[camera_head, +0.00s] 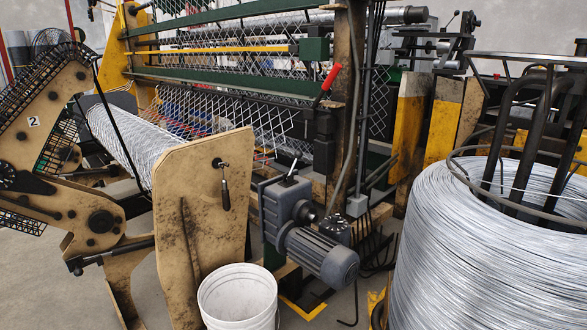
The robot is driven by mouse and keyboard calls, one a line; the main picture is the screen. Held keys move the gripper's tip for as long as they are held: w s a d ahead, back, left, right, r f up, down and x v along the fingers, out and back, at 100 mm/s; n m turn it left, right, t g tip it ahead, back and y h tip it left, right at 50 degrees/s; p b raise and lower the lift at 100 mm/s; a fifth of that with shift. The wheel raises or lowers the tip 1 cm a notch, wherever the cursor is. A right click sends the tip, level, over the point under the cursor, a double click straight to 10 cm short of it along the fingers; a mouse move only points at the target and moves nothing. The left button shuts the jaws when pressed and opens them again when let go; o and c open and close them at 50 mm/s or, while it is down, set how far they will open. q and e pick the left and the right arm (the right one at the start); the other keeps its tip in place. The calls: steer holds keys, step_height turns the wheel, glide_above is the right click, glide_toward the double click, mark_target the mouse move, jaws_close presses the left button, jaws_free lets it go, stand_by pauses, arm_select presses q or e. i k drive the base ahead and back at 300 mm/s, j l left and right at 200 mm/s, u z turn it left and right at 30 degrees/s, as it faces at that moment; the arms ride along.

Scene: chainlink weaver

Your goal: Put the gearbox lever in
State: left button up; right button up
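The grey gearbox (288,207) with its motor (322,257) stands just right of the picture's middle, beside a worn beige panel. A short lever (292,168) stands on top of the gearbox, tilted up to the right. It is small in the picture, and I cannot tell how it is seated. A longer lever with a red handle (331,77) is higher up, on the dark post behind the gearbox. Neither of my grippers is in view.
A white bucket (237,299) stands on the floor in front of the beige panel (206,235). A large wire coil (470,260) fills the right side. A rolled mesh (125,140) and a beige machine arm (45,115) are at left. A crank handle (224,190) hangs on the panel.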

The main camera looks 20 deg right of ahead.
mark_target(298, 154)
steer(key=i+l+z, duration=0.1)
steer(key=i+z, duration=0.15)
steer(key=i, duration=1.1)
